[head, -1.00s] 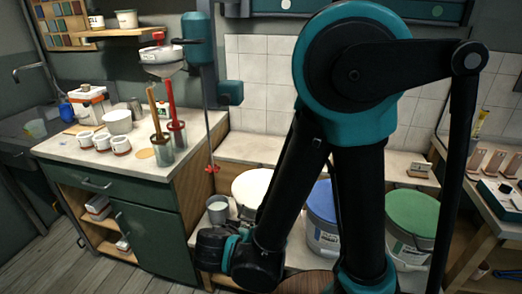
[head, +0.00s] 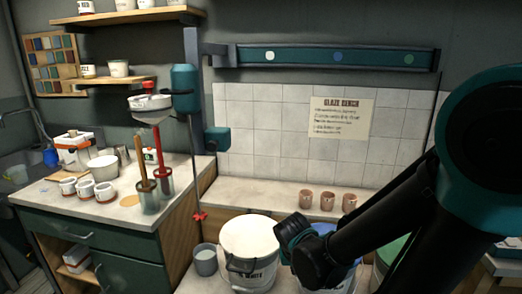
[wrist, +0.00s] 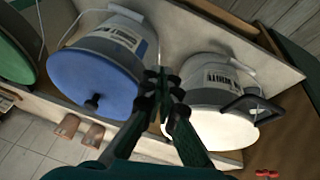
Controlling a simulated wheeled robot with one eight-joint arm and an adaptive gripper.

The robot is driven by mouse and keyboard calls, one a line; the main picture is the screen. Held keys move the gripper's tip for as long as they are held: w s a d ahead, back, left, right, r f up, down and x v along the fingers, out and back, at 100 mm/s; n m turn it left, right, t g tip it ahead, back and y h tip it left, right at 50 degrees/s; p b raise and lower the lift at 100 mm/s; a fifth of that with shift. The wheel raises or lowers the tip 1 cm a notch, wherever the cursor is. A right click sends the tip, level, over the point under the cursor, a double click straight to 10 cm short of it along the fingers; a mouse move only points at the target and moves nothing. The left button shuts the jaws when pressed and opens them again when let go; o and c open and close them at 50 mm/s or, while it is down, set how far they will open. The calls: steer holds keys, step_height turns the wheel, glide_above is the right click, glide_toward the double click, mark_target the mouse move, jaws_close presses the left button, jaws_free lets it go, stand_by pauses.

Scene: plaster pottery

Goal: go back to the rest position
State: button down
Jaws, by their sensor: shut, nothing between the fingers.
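My gripper (wrist: 166,92) shows in the wrist view with its fingers close together and nothing held between them. Behind it in that view are a blue-lidded bucket (wrist: 92,75) on the left and a white-lidded bucket (wrist: 205,122) on the right. In the head view my arm reaches in from the right, its wrist end in front of the blue bucket (head: 329,228) and right of the white bucket (head: 249,236). I cannot make out the fingers in the head view.
A green-lidded bucket (head: 392,250) is partly behind my arm. A grey pail (head: 205,262) stands left of the white bucket. Three clay cups (head: 327,200) line the ledge. The left counter (head: 95,213) holds white jars and tools in containers. A shelf (head: 140,17) hangs above.

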steer(key=s+d+r+y, duration=0.1)
steer(key=d, duration=0.6)
steer(key=shift+s+d+y, duration=0.35)
steer(key=shift+y, duration=0.05)
